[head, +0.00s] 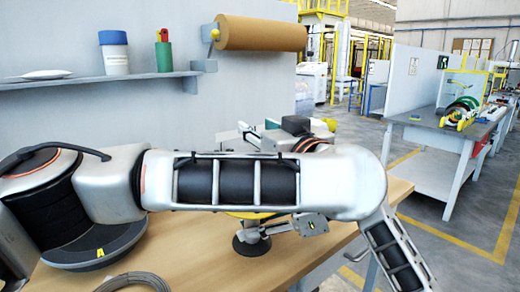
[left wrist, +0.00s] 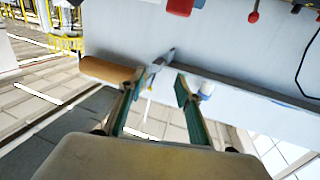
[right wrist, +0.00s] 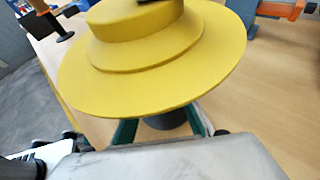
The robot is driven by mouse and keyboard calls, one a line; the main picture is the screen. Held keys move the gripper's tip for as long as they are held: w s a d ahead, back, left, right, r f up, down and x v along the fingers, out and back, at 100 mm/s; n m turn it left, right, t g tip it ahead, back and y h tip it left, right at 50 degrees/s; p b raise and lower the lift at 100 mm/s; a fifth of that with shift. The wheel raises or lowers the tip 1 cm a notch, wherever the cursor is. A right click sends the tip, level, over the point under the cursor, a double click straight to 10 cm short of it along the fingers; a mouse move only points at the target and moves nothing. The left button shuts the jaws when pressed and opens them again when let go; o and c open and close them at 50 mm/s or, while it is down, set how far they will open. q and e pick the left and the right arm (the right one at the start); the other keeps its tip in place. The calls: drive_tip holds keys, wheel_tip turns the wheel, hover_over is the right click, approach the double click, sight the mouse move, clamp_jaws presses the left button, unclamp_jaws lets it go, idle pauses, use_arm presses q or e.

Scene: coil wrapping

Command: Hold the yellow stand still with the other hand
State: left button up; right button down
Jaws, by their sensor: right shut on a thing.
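The yellow stand is mostly hidden behind my arm in the head view; a strip of its yellow disc (head: 249,215) and its dark round base (head: 252,247) show on the wooden table. In the right wrist view its stepped yellow top (right wrist: 150,60) fills the upper middle. My right gripper (head: 264,233) is shut on the dark stem (right wrist: 166,120) under the yellow disc; the exact contact is partly hidden. My left gripper (head: 256,130) is raised behind the arm, near the wall. In the left wrist view its green fingers (left wrist: 158,85) are apart, with nothing held between them.
A grey wire coil (head: 133,282) lies at the table's (head: 195,255) front. A wall shelf (head: 90,82) carries a white plate, a blue-lidded jar (head: 115,55) and a green item. A brown roll (head: 262,34) hangs on the wall. A grey workbench (head: 440,132) stands far right.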

use_arm(q)
drive_tip(key=shift+r, duration=0.55)
